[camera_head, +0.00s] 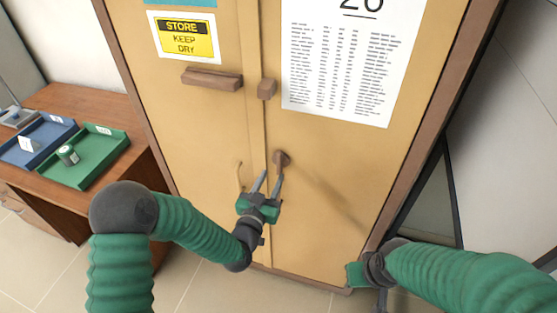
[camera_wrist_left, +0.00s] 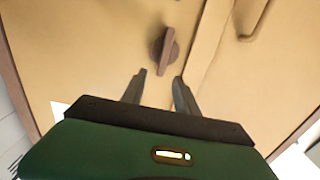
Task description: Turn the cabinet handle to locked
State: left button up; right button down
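The cabinet (camera_head: 340,190) is tan with a brown frame, and its two doors are closed. The cabinet handle (camera_head: 281,160) is a small brown turn knob on the right door near the seam. In the left wrist view the handle (camera_wrist_left: 165,50) shows a round base with a raised bar, close to upright in that picture. My left gripper (camera_head: 268,178) is open just below the handle; its fingers (camera_wrist_left: 160,82) point at it, with no clear contact. My right gripper (camera_head: 365,285) is low at the cabinet's bottom right, mostly hidden by its arm.
A curved pull (camera_head: 239,176) is on the left door beside my left gripper. A desk (camera_head: 70,100) with a blue tray (camera_head: 40,140) and green tray (camera_head: 95,155) stands left.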

aim_at(278, 160)
pick_arm(q)
jog(key=x, duration=0.6)
jog(key=shift+w+a+r, duration=0.1)
jog(key=shift+w+a, duration=0.1)
jog(key=shift+a, duration=0.2)
jog(key=shift+w+d, duration=0.35)
jog(key=shift+d, duration=0.1)
jog(key=shift+a, duration=0.2)
grip_shut()
